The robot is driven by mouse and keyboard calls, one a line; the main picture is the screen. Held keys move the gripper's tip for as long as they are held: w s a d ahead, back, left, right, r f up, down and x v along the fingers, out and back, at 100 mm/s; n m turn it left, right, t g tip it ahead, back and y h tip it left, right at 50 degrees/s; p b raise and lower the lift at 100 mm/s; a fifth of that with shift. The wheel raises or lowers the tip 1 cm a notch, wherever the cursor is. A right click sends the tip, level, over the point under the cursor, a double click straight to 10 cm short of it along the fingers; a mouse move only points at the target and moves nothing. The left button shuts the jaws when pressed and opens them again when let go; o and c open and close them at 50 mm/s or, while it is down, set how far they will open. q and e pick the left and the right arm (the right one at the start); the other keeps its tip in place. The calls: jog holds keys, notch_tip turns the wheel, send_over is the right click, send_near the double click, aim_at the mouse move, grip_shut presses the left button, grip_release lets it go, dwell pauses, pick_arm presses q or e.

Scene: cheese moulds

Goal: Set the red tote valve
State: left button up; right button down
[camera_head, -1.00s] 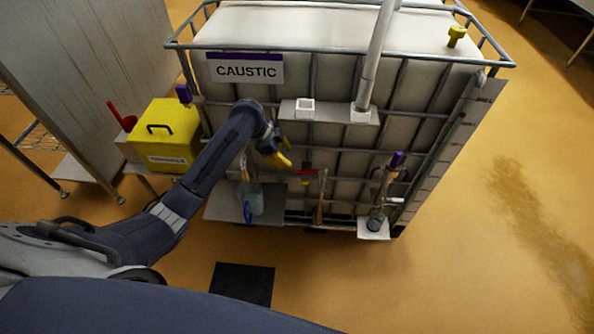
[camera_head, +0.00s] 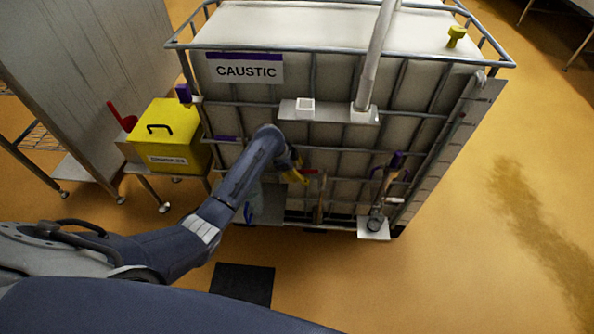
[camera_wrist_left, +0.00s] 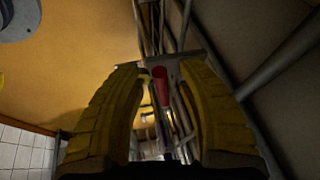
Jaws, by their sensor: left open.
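The red valve handle (camera_head: 309,171) is on the front of the caged tote (camera_head: 420,90) marked CAUSTIC, low at the middle. My left gripper (camera_head: 297,177) is at its left side, with yellow fingers close to the handle. In the left wrist view the red handle (camera_wrist_left: 160,86) shows end-on between the two open yellow fingers (camera_wrist_left: 165,100). I cannot tell whether a finger touches it. The valve body is mostly hidden behind the gripper and arm. My right gripper is not in view.
A clear jug (camera_head: 255,203) stands on a shelf left of the valve, partly behind my arm. A small shelf with a white square cup (camera_head: 305,108) juts out above. A yellow box (camera_head: 165,135) stands at left. A purple-topped device (camera_head: 392,165) hangs at right.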

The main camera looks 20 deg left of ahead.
pick_arm(q)
grip_shut()
dwell(0.3)
dwell(0.4)
